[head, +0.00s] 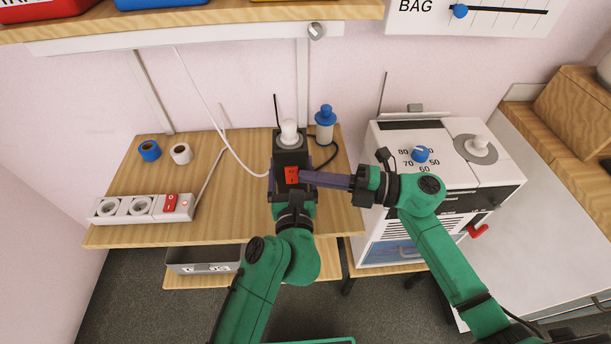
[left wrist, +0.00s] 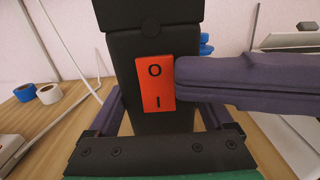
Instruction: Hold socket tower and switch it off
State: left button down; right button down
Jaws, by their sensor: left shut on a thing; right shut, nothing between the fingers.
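The black socket tower (head: 291,158) stands upright on the wooden table with a white plug (head: 289,134) on top. Its red rocker switch (head: 291,175) faces me; in the left wrist view the switch (left wrist: 155,84) shows O above and I below. I cannot tell which half is pressed. My left gripper (head: 289,188) is shut around the tower's lower body, one purple finger on each side. My right gripper (head: 302,176) is shut and empty, reaching in from the right. In the left wrist view its tips (left wrist: 180,75) are at the switch's right edge, near the O; contact is unclear.
A white power strip (head: 120,210) with a red switch lies at the table's left. Blue tape (head: 149,150), white tape (head: 181,153) and a blue-topped bottle (head: 325,124) stand behind. A white machine (head: 385,150) with a blue dial is at right. A shelf (head: 200,22) overhangs the back.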

jog(key=v, duration=0.8)
jog(key=shift+d+r, duration=0.2)
jog(key=shift+d, duration=0.05)
jog(key=shift+s, duration=0.15)
